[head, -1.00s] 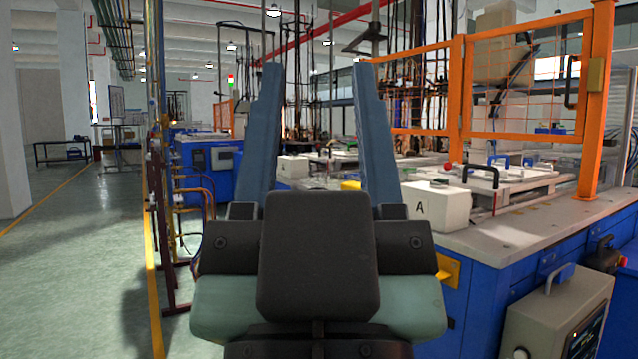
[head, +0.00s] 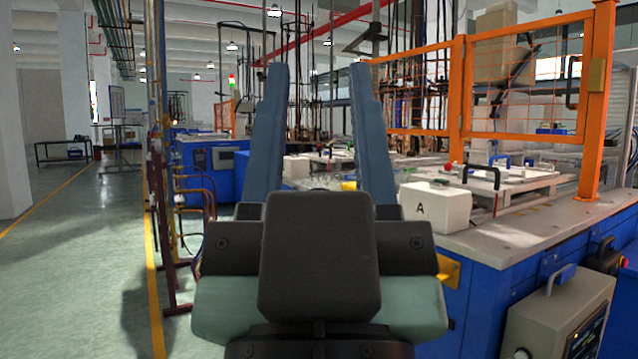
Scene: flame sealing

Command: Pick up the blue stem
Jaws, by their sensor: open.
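My gripper (head: 318,68) is in the middle of the head view, seen from behind. Its two long blue-grey fingers point up and away, apart, with nothing visible between them. I cannot make out the blue stem for certain; it may be hidden behind my gripper or too small to tell.
To the right is a blue workbench (head: 512,238) with a grey top, bearing a white box marked A (head: 436,208) and black handles. An orange mesh fence (head: 458,100) stands on it. A grey control box (head: 560,318) is at lower right. Open floor (head: 75,260) lies left.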

